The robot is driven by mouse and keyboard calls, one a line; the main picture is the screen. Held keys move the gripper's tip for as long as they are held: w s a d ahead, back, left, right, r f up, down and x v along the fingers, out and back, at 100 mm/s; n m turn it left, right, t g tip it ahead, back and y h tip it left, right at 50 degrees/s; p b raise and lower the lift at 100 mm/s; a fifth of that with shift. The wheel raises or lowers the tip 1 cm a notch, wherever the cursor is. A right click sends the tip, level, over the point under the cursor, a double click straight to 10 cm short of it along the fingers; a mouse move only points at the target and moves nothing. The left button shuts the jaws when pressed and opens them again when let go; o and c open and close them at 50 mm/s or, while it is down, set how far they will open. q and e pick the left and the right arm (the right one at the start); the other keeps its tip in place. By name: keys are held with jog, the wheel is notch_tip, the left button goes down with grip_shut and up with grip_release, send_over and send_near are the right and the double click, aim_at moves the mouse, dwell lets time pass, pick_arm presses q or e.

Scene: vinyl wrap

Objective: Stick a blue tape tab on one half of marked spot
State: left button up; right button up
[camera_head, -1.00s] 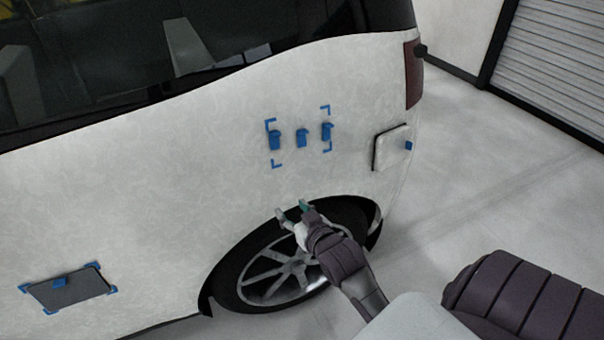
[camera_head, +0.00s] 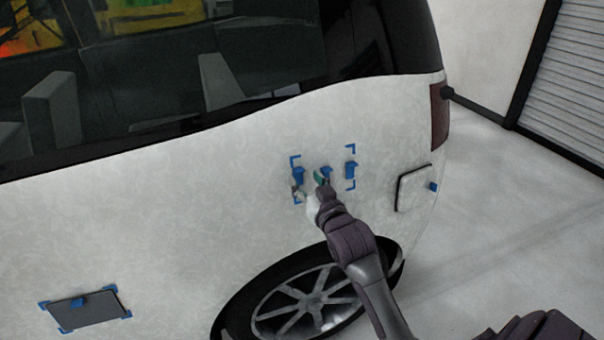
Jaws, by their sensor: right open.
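Blue corner marks frame a marked spot (camera_head: 351,149) on the white car side above the rear wheel. Three blue tape tabs show inside it: a left tab (camera_head: 298,174), a middle tab (camera_head: 327,172) and a right tab (camera_head: 350,169). My right gripper (camera_head: 308,186) is open, its fingertips over the lower left part of the spot, just below and between the left and middle tabs. One finger partly covers the lower left mark. I cannot tell whether the fingers touch a tab. My left gripper is out of view.
The rear wheel (camera_head: 305,303) lies below the spot. A square panel (camera_head: 413,189) with a blue tab (camera_head: 433,186) is at the right. A grey plate (camera_head: 90,311) with blue corner marks and a tab sits at the lower left. Floor is open at the right.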

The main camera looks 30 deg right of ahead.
jog(key=shift+w+d, duration=0.2)
jog(key=shift+w, duration=0.65)
jog(key=shift+w+d, duration=0.15)
jog(key=shift+w, duration=0.65)
grip_shut()
jog(key=shift+s+a+r+p, duration=0.15)
jog(key=shift+s+p, duration=0.55)
jog(key=shift+p, duration=0.05)
jog(key=shift+s+r+p, duration=0.15)
jog(key=shift+s+p, duration=0.15)
jog(key=shift+s, duration=0.05)
jog(key=p, duration=0.4)
send_near(300, 172)
jog(key=shift+w+r, duration=0.7)
